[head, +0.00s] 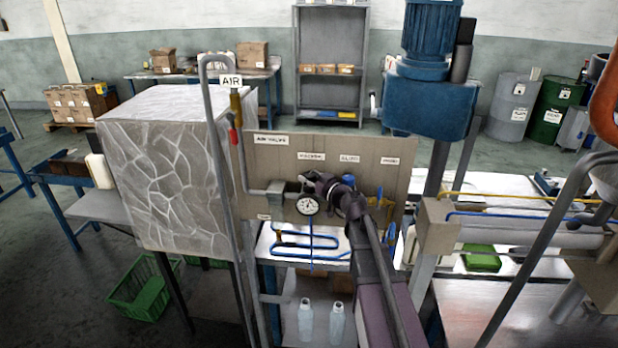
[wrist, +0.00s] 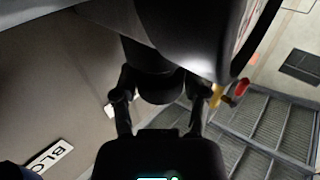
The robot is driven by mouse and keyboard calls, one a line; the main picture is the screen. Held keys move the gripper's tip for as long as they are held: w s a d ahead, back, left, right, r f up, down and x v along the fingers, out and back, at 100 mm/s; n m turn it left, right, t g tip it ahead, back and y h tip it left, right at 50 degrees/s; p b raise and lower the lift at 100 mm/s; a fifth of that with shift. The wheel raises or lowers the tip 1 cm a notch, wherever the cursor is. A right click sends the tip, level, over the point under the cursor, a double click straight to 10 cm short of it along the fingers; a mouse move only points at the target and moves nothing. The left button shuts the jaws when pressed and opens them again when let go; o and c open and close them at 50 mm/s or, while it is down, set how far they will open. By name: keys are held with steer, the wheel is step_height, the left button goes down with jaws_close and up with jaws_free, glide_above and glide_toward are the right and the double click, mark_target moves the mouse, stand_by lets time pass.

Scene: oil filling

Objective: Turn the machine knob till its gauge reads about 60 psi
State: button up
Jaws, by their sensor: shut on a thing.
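In the head view, a tan panel (head: 262,160) carries a row of air fittings with small labels. The round white gauge (head: 307,205) hangs below the "machine" label (head: 311,156). Its needle is too small to read. My gripper (head: 318,184) is at the panel just above and right of the gauge and covers most of the machine knob. In the wrist view, my gripper (wrist: 158,92) has one finger on each side of the dark machine knob (wrist: 160,85) and is shut on it. The gauge (wrist: 248,40) shows there only edge-on, its face unreadable.
A grey pipe (head: 221,165) rises to the left. The patterned cabinet (head: 165,180) stands left of the panel. Two bottles (head: 306,320) stand below.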

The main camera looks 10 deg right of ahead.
steer(key=shift+n+g+y, duration=0.3)
steer(key=shift+y, duration=0.1)
steer(key=o, duration=1.2)
steer(key=shift+w, duration=0.1)
steer(key=shift+c, duration=0.2)
steer(key=v, duration=1.2)
